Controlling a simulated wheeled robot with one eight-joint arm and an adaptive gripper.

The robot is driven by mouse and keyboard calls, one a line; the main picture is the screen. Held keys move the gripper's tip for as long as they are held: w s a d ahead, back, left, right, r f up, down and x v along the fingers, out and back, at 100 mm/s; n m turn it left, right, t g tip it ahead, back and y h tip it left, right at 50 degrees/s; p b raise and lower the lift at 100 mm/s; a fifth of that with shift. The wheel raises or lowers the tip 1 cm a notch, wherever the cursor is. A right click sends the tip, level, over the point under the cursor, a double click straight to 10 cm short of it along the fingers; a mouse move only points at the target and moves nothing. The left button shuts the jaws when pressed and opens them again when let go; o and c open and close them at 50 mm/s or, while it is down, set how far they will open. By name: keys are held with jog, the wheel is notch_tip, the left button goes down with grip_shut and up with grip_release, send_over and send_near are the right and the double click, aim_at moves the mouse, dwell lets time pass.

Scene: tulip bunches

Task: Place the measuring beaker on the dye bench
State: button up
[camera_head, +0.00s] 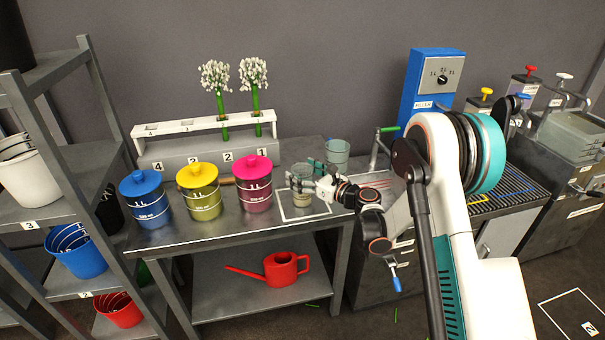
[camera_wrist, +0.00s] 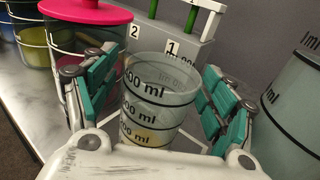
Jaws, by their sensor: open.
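The measuring beaker (camera_head: 302,196), clear with black ml marks, stands upright on the dye bench (camera_head: 240,230), inside a white outlined square at its right end. In the wrist view the beaker (camera_wrist: 153,100) sits between the teal finger pads of my gripper (camera_wrist: 157,100), with a little yellowish colour low inside. My gripper (camera_head: 308,178) is open around it. Gaps show between the pads and the beaker's upper walls; the lower part is hidden by the gripper body in the wrist view.
Blue (camera_head: 147,202), yellow (camera_head: 200,195) and pink (camera_head: 254,187) lidded canisters stand left of the beaker. Behind is a numbered rack (camera_head: 205,150) with two white flower bunches. Another larger beaker (camera_head: 337,151) stands close by at the back right. A red watering can (camera_head: 282,268) is below.

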jog(key=shift+s+d+r, duration=0.1)
jog(key=p+v, duration=0.3)
jog(key=v, duration=0.8)
jog(key=shift+s+d+p, duration=0.25)
jog(key=shift+s+p, duration=0.1)
jog(key=shift+p, duration=0.05)
jog(key=s+d+r+n+g+h, duration=0.25)
jog(key=s+r+n+h, duration=0.35)
jog(key=s+r+n, duration=0.8)
jog(key=s+d+r+n+h, duration=0.1)
jog(key=s+d+n+h, duration=0.2)
jog(key=s, duration=0.8)
jog(key=s+d+r+n+g+h, duration=0.1)
jog(key=s+d+n+h, duration=0.3)
jog(key=s+d+n, duration=0.4)
jog(key=s+r+n, duration=0.1)
jog(key=s, duration=0.3)
jog(key=shift+d, duration=0.2)
